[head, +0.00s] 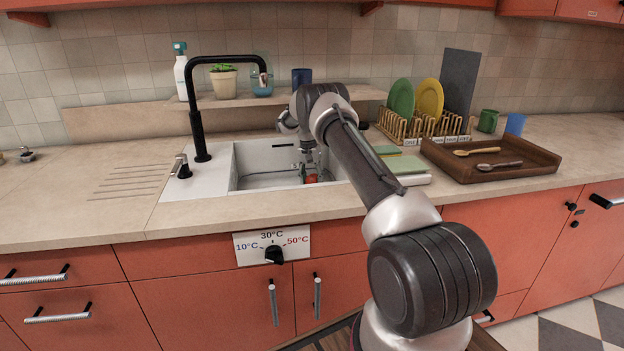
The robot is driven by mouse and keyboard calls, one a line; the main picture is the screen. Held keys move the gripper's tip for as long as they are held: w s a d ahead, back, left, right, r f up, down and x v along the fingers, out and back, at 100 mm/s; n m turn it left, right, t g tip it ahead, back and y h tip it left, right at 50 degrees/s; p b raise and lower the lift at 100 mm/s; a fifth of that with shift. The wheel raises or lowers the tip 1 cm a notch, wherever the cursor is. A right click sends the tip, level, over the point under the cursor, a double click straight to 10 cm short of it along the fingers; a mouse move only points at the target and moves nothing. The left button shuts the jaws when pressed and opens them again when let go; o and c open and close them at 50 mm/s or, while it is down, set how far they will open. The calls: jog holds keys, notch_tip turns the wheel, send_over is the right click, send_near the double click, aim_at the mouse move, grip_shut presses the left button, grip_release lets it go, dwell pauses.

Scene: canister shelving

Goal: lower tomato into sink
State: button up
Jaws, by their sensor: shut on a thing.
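The white sink (252,160) is set into the beige counter, left of my arm. My gripper (308,174) points down inside the right part of the basin. It is shut on the tomato (311,179), a small red thing low in the basin. My arm and the gripper hide part of the tomato and the sink's right side. I cannot tell whether the tomato touches the basin floor.
A black faucet (198,120) arches over the basin from the left. A dish rack (425,128) and brown tray (519,167) stand right.

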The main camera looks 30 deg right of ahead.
jog(key=shift+f, duration=0.8)
dwell(0.4)
jog(key=o, duration=1.1)
jog(key=shift+o, duration=0.2)
